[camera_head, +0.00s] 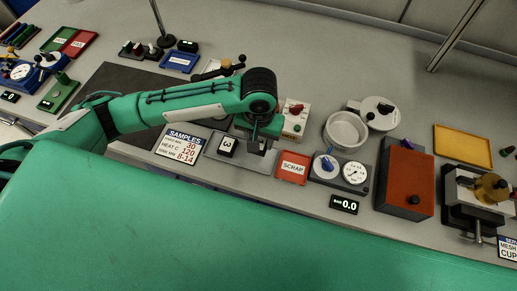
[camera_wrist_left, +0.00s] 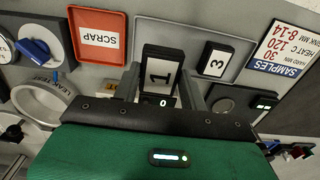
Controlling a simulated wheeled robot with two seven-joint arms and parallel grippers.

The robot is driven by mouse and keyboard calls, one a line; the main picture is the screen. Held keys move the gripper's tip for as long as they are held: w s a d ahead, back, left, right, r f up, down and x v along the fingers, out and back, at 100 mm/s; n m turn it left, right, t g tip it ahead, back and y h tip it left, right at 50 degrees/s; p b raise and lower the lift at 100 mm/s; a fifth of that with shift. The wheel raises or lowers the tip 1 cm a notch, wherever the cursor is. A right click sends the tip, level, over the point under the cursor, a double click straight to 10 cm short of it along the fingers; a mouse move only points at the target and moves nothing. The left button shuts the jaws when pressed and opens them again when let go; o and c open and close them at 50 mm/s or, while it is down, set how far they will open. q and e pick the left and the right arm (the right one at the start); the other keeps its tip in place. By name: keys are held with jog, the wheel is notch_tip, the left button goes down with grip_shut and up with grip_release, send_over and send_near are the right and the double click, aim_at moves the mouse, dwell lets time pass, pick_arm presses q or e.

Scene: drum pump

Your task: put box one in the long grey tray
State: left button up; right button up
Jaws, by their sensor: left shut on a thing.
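Box one (camera_wrist_left: 160,72), a dark block with a white face marked 1, is between the fingers of my left gripper (camera_wrist_left: 163,88) in the left wrist view. The gripper is shut on it. In the head view my left gripper (camera_head: 262,146) is over the right part of the long grey tray (camera_head: 240,163), and box one is hard to make out there. The tray also shows behind the box in the left wrist view (camera_wrist_left: 190,37). I cannot tell whether box one touches the tray floor. My right gripper is not in view.
Box three (camera_head: 227,146) stands in the tray's left part, beside my gripper. The red scrap tray (camera_head: 292,166) is close on the right. The samples card (camera_head: 182,143) lies to the left. A device with a red knob (camera_head: 295,112) stands just behind.

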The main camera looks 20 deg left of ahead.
aim_at(259, 157)
pick_arm(q)
jog(key=shift+f, duration=1.5)
notch_tip(259, 157, down, 4)
jog(key=shift+f+p, duration=0.1)
jog(key=shift+p, duration=0.2)
jog(key=o, duration=1)
jog(key=shift+f, duration=0.1)
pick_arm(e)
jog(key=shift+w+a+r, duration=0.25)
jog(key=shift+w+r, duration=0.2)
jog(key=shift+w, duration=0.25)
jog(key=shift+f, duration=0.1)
pick_arm(q)
notch_tip(259, 157, up, 11)
jog(key=shift+f+b, duration=0.1)
jog(key=shift+b, duration=0.65)
jog(key=shift+r, duration=0.75)
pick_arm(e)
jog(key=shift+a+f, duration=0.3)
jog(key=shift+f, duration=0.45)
